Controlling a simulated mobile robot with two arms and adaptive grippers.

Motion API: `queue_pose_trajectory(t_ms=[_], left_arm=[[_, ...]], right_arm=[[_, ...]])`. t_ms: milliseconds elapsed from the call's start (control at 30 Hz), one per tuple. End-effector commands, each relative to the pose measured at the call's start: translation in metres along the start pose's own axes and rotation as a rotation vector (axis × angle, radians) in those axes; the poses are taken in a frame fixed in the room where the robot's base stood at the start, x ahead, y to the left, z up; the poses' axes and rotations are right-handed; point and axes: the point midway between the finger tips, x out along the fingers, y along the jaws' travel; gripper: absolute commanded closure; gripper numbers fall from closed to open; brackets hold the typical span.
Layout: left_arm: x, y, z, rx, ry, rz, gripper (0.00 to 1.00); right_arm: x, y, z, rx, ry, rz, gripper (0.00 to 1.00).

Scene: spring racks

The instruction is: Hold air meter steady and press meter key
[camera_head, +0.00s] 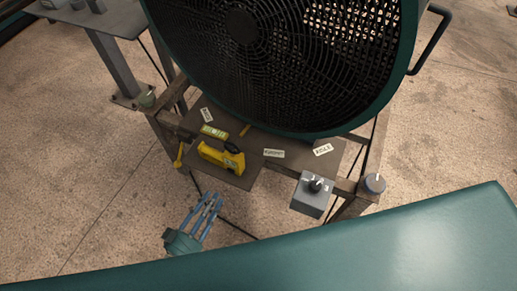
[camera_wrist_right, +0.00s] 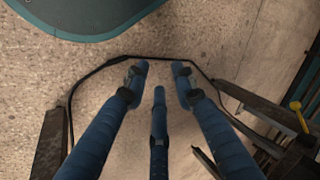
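A yellow air meter (camera_head: 222,158) with a dark part at its right end lies on the brown shelf (camera_head: 262,172) below a large fan, in the head view. The meter key is too small to make out. My left gripper (camera_head: 209,197) is in front of and below the shelf, apart from the meter. Its blue fingers are spread and hold nothing. My right gripper (camera_wrist_right: 158,78) shows in the right wrist view, with three blue fingers apart and nothing between them. The meter does not show in that view.
A large round fan (camera_head: 243,27) stands over the shelf. A grey box with a knob (camera_head: 313,193) and a round grey knob (camera_head: 375,184) sit at the shelf's right front. A dark cable (camera_wrist_right: 90,75) curves past my right fingers.

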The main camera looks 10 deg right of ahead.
Motion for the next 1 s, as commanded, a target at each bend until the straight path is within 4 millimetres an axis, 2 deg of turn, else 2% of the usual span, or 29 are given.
queue_pose_trajectory(t_ms=[33,100,167,300,400,500,700,833,1000], left_arm=[[0.000,0.000,0.000,0.000,0.000,0.000,0.69],[0.000,0.000,0.000,0.000,0.000,0.000,0.69],[0.000,0.000,0.000,0.000,0.000,0.000,0.69],[0.000,0.000,0.000,0.000,0.000,0.000,0.69],[0.000,0.000,0.000,0.000,0.000,0.000,0.69],[0.000,0.000,0.000,0.000,0.000,0.000,0.69],[0.000,0.000,0.000,0.000,0.000,0.000,0.69],[0.000,0.000,0.000,0.000,0.000,0.000,0.69],[0.000,0.000,0.000,0.000,0.000,0.000,0.69]], right_arm=[[-0.006,-0.021,-0.018,0.002,0.021,-0.067,0.74],[-0.016,-0.054,-0.039,0.010,0.049,-0.171,0.74],[-0.027,-0.084,-0.056,0.012,0.073,-0.264,0.74],[-0.063,-0.151,-0.092,0.011,0.130,-0.480,0.74],[-0.090,-0.179,-0.143,-0.178,0.226,-0.534,0.74],[-0.121,-0.213,-0.181,-0.359,0.315,-0.593,0.74],[-0.193,-0.257,-0.265,-0.750,0.520,-0.581,0.74],[-0.243,-0.288,-0.301,-0.993,0.643,-0.557,0.74],[-0.283,-0.263,-0.361,-1.136,0.743,-0.300,0.74]])
